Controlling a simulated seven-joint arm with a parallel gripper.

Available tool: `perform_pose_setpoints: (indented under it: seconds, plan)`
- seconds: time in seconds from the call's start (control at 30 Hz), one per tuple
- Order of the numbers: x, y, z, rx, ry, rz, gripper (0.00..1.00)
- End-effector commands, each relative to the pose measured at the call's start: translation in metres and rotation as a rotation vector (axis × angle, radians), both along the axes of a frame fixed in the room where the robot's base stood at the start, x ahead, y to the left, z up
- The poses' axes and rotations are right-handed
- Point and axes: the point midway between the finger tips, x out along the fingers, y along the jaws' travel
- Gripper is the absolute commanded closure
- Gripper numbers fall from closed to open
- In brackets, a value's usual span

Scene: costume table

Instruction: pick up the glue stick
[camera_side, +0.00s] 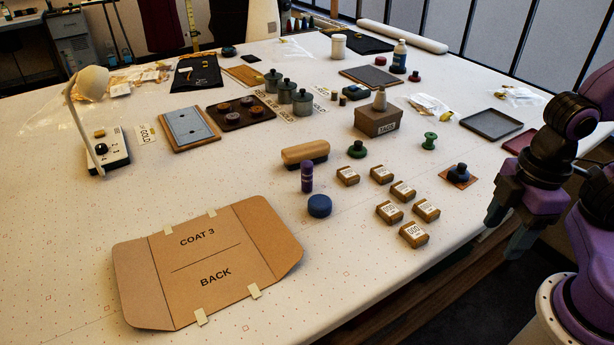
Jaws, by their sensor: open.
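A small purple upright cylinder, which looks like the glue stick (307,177), stands on the white table (370,265) near the middle. It is between a long brown brush-like block (305,153) and a round dark-blue lidded thing (319,206), apart from my gripper. My gripper (505,230) is at the right, beyond the table's right edge, pointing down. Its jaws are open, and nothing shows between them. It is far to the right of the purple cylinder.
Several small labelled brown boxes (389,212) lie between the cylinder and my gripper. A cardboard folder (208,262) marked "COAT 3 BACK" lies in front. A "TAGS" box (377,122) and green spool (430,141) stand behind. The front right table is clear.

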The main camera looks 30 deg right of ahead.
Motion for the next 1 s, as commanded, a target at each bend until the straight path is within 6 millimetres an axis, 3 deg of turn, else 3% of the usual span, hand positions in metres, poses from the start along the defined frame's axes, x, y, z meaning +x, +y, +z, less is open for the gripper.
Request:
perform_pose_setpoints:
  seconds: [0.27, 0.4, 0.53, 0.73, 1.0]
  plan:
    - [0.028, 0.068, -0.02, 0.243, -0.023, -0.116, 0.4]
    - [0.056, 0.104, -0.029, 0.389, -0.083, -0.223, 0.4]
    - [0.089, 0.127, -0.034, 0.502, -0.169, -0.33, 0.4]
    - [0.147, 0.142, -0.039, 0.63, -0.365, -0.502, 0.4]
    - [0.216, 0.123, -0.036, 0.699, -0.712, -0.686, 0.4]
